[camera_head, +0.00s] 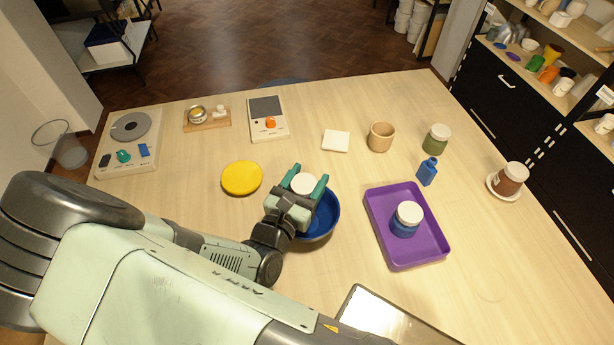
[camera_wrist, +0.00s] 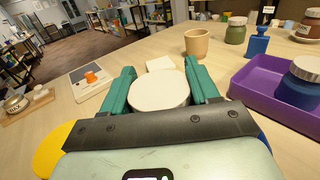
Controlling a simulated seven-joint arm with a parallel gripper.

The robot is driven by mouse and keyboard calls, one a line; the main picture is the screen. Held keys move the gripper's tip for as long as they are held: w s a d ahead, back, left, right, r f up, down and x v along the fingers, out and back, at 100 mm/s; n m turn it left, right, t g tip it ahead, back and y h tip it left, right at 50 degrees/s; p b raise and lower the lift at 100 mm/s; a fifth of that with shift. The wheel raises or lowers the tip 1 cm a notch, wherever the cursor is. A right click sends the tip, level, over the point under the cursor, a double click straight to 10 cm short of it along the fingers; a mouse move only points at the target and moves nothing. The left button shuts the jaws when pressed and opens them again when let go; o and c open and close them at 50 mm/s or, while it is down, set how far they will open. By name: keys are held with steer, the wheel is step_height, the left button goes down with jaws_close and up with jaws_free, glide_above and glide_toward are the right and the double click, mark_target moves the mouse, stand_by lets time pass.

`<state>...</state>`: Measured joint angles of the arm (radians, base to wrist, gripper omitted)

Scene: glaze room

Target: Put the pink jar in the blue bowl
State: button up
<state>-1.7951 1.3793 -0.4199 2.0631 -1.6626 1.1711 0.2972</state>
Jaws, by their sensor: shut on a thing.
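My gripper (camera_head: 307,181) is shut on a jar with a round white lid (camera_head: 303,184). The lid also shows between the green fingers in the wrist view (camera_wrist: 159,90). The jar's body is hidden by the gripper, so its pink colour cannot be seen. The blue bowl (camera_head: 327,222) is on the table below and just right of my gripper, which covers its left part. In the head view the held jar appears over the bowl's far left side. I cannot tell how high the jar is or whether it touches the bowl.
A purple tray (camera_head: 440,246) holding a blue jar (camera_head: 404,226) stands right of the bowl. A yellow disc (camera_head: 242,178) lies to the left. A white tile (camera_head: 336,141), tan cup (camera_head: 381,137), green jar (camera_head: 436,139), blue bottle (camera_head: 427,172) and brown-red jar (camera_head: 511,179) stand farther off.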

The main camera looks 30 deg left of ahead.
steer(key=shift+f, duration=0.2)
steer(key=o, duration=1.2)
